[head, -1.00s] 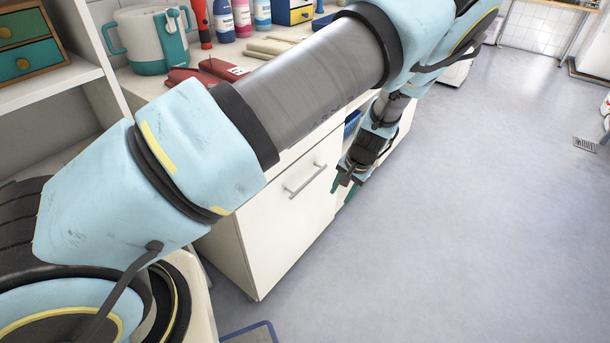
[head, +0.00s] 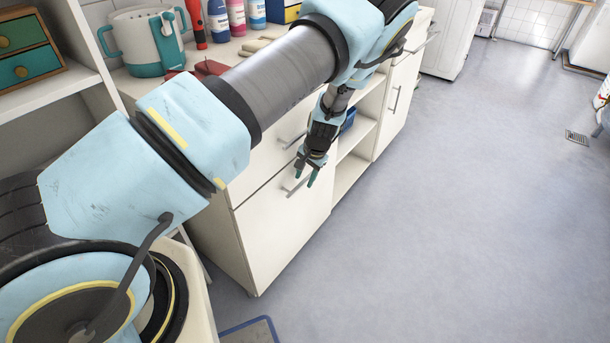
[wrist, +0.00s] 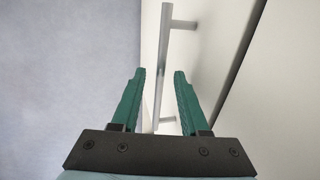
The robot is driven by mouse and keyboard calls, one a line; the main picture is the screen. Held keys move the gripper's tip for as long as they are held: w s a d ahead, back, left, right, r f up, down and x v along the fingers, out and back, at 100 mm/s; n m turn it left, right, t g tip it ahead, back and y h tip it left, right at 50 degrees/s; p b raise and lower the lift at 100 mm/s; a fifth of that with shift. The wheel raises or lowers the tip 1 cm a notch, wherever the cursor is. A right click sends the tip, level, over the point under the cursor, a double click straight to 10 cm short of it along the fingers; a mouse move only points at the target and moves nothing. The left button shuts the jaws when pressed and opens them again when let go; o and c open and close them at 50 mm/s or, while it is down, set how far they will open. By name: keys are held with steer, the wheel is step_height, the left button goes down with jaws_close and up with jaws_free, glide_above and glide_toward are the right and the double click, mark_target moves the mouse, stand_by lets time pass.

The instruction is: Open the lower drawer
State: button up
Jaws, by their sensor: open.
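The lower drawer (head: 268,232) is the large white front at the bottom of the cabinet, and it looks closed. Its grey bar handle (head: 290,190) is partly hidden by my gripper (head: 305,177). My gripper is open and empty at the handle, its green fingers pointing down toward it. In the wrist view, the bar handle (wrist: 164,60) runs lengthwise between the two fingers of my gripper (wrist: 160,72), with one finger on each side. I cannot tell how deep the bar sits between them or whether they touch it.
The upper drawer's handle (head: 293,139) is just above my gripper. Open shelves (head: 352,150) and a cupboard door (head: 400,92) stand to the right. A white jug (head: 146,42) and several bottles stand on the counter. The floor (head: 440,220) in front is clear; a blue-edged mat (head: 250,331) lies nearby.

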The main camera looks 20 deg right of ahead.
steer(key=shift+f, duration=0.1)
jaws_close()
stand_by(0.3)
stand_by(1.1)
